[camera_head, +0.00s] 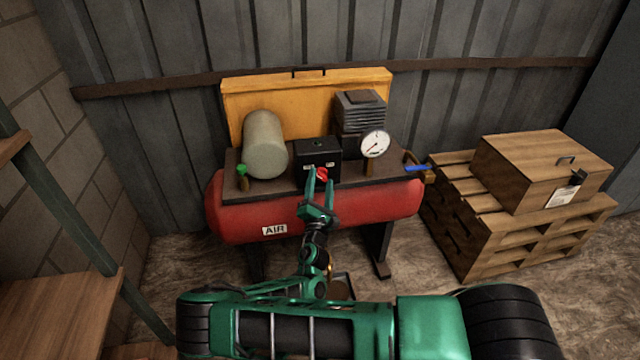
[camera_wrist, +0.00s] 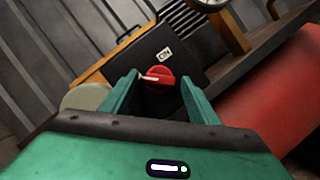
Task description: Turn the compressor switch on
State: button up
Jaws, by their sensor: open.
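The compressor (camera_head: 375,198) has a red tank marked AIR and stands against the back wall. A black switch box (camera_head: 318,152) sits on its top plate, with a red rotary knob (camera_head: 322,174) on its front. In the wrist view the red knob (camera_wrist: 160,77) has a pale pointer line aimed to the left, and an ON label (camera_wrist: 164,54) shows above it, tilted. My gripper (camera_head: 320,180) is open, with one green finger on each side of the knob. The wrist view shows gaps beside the knob; I cannot tell whether a finger touches it.
A pressure gauge (camera_head: 375,144), a blue-handled valve (camera_head: 416,168) and a green-topped valve (camera_head: 242,170) are on the compressor. A wooden crate (camera_head: 540,165) rests on stacked pallets (camera_head: 500,235) at right. A wooden shelf (camera_head: 60,300) is at left.

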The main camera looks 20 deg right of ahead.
jog(key=shift+w, duration=0.15)
jog(key=c, duration=1.1)
jog(key=shift+o, duration=0.2)
